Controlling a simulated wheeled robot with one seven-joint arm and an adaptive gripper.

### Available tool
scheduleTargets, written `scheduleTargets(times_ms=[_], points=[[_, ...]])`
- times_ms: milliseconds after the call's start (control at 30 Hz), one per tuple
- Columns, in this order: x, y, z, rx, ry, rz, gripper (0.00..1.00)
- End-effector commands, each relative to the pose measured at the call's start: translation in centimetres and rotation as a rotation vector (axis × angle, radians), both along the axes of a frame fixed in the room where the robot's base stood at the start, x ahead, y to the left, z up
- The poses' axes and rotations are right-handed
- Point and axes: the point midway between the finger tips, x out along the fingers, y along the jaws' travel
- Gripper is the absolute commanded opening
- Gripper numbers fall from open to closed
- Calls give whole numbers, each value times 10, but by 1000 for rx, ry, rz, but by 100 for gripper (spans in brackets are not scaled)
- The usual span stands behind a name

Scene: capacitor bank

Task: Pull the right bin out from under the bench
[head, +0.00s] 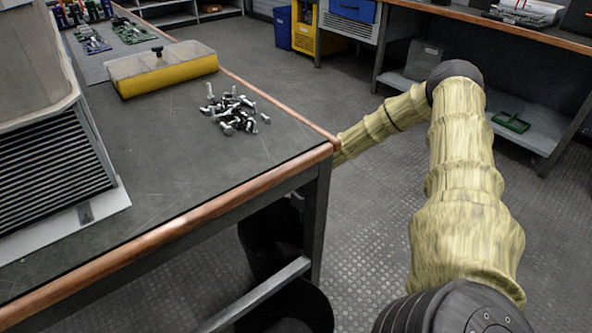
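Two dark, round-looking bins show under the near bench (200,165). One bin (262,250) stands behind the bench's corner leg, partly covered by the leg and the tabletop. The other bin (318,306) is nearer, at the bottom edge, partly cut off by the frame and crossed by the grey lower rail. I cannot tell for sure which is the right bin. My arm reaches up from the lower right, bends at a dark joint, and runs left and down behind the bench's corner. My gripper is hidden there, so its hold and its contact with a bin cannot be seen.
The bench's copper-coloured edge and corner leg (316,225) stand close to my forearm. Small metal parts (235,110) and a yellow divided tray (165,75) lie on top. Open floor (375,220) lies right of the bench. Another bench with a low shelf stands behind.

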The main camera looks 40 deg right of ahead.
Motion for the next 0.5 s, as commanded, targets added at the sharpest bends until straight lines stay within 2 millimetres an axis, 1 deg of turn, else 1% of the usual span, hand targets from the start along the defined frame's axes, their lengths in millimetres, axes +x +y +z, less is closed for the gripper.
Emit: scheduleTargets(times_ms=[33,500], points=[[-1,-6,1,-2,0,-2,0],[-2,-50,0,-1,1,-7,0]])
